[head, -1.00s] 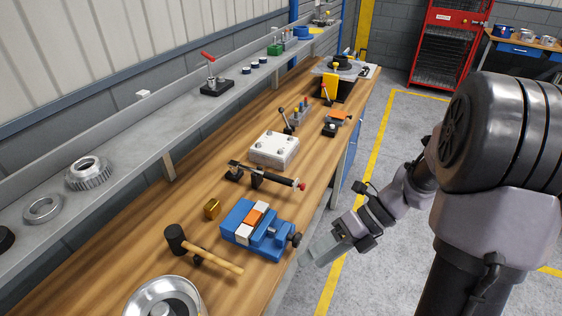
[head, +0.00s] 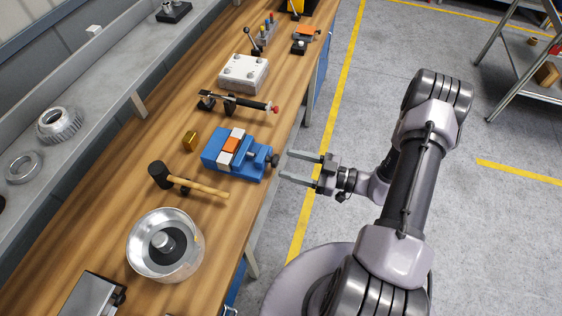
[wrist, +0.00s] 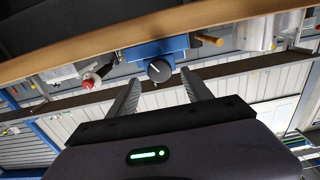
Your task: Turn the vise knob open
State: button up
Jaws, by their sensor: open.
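The blue vise (head: 233,157) sits near the right edge of the wooden bench, holding an orange block (head: 231,145) between pale jaws. Its dark round knob (head: 273,160) sticks out past the bench edge toward my gripper. My gripper (head: 284,166) is open and empty, just right of the knob, its two fingers pointing left at it. In the wrist view the knob (wrist: 160,71) shows a pale line on its face. It appears between and beyond the open fingertips of my gripper (wrist: 161,86). No contact with the knob is visible.
On the bench stand a mallet (head: 190,182), a brass block (head: 190,140), a toggle clamp (head: 240,103), a white plate block (head: 243,73) and a round metal housing (head: 165,245). A grey shelf (head: 110,85) runs along the left.

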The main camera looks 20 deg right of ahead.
aim_at(272, 160)
jog(key=shift+x, duration=1.75)
grip_shut()
